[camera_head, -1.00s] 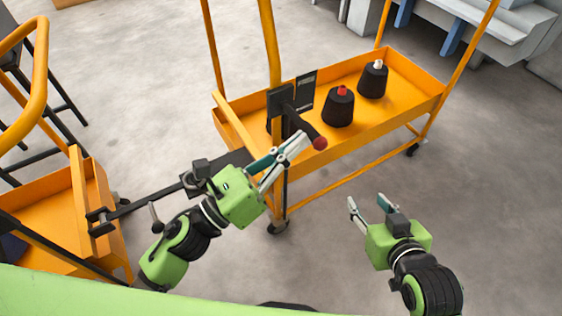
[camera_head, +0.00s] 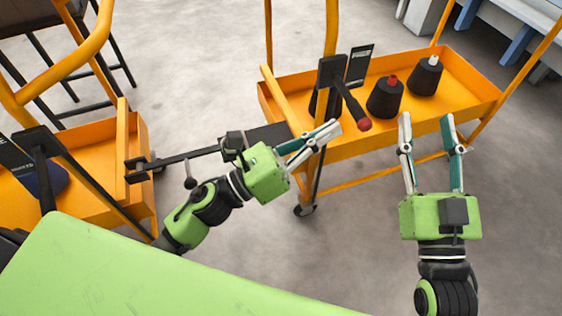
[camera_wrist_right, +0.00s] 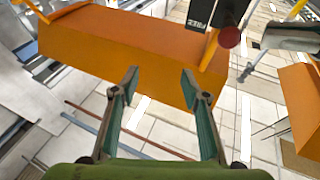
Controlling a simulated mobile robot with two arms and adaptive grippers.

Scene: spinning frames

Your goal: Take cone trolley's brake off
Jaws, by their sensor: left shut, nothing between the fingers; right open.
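The cone trolley (camera_head: 470,80) is an orange tray on posts, holding dark cones, at the upper right in the head view. Its brake lever (camera_head: 350,103) is a black bar with a red knob (camera_head: 364,124), slanting down from a black plate (camera_head: 331,71). The knob also shows in the right wrist view (camera_wrist_right: 229,37), beside a label reading "FREE" (camera_wrist_right: 200,14). My left gripper (camera_head: 337,127) is shut and empty, its tips just left of the knob with a small apparent gap. My right gripper (camera_head: 427,122) is open and empty, in front of the tray's near side.
A second orange trolley (camera_head: 135,185) stands at the left, joined to the cone trolley by a dark tow bar (camera_head: 185,158). A dark caster (camera_head: 303,210) shows below the cone trolley's near corner. Grey floor between my arms is clear.

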